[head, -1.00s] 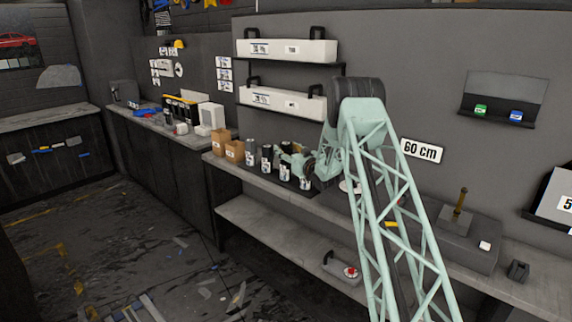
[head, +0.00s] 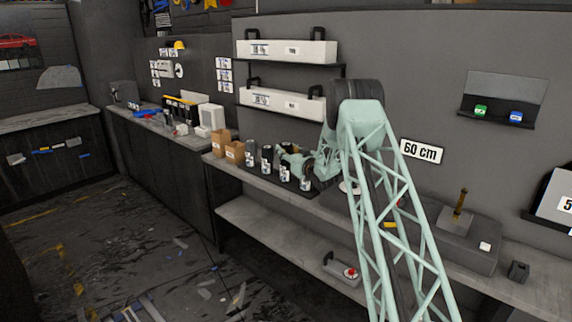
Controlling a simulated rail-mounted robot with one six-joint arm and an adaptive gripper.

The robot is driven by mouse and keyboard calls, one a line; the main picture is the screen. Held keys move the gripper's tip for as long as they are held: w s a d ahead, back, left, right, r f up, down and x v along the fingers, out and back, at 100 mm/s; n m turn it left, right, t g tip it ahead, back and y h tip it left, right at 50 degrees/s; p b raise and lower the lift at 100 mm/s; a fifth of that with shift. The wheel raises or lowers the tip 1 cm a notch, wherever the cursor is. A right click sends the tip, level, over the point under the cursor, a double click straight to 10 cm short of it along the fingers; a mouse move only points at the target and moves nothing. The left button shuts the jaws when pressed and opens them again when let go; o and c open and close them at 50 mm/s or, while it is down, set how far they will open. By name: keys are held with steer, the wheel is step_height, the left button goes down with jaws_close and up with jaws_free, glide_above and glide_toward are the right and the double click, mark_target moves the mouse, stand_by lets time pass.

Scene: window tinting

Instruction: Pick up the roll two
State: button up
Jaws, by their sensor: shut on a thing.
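Several dark rolls with white labels stand upright in a row on the workbench. In the head view I see one at the left end (head: 250,153), one beside it (head: 267,158), a third (head: 285,172) and one at the right end (head: 305,180). My gripper (head: 289,151) is at the top of the third roll from the left and is shut on it. The fingers are small and partly hidden by my wrist. The label numbers are too small to read, so I cannot tell which one is roll two.
White cases (head: 290,50) sit on wall shelves above. A grey block with an upright brass-coloured post (head: 460,202) is on the bench to the right. A lower shelf (head: 265,230) is mostly clear.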

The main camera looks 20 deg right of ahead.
steer(key=c, duration=0.4)
steer(key=shift+r, duration=0.15)
steer(key=s+r, duration=0.1)
steer(key=s, duration=0.4)
steer(key=s+a+r+p, duration=0.1)
steer(key=s+r, duration=0.1)
steer(key=s, duration=0.3)
steer(key=s+r+p, duration=0.1)
steer(key=s, duration=0.5)
steer(key=shift+a+r, duration=0.3)
steer(key=shift+r, duration=0.1)
stand_by(0.5)
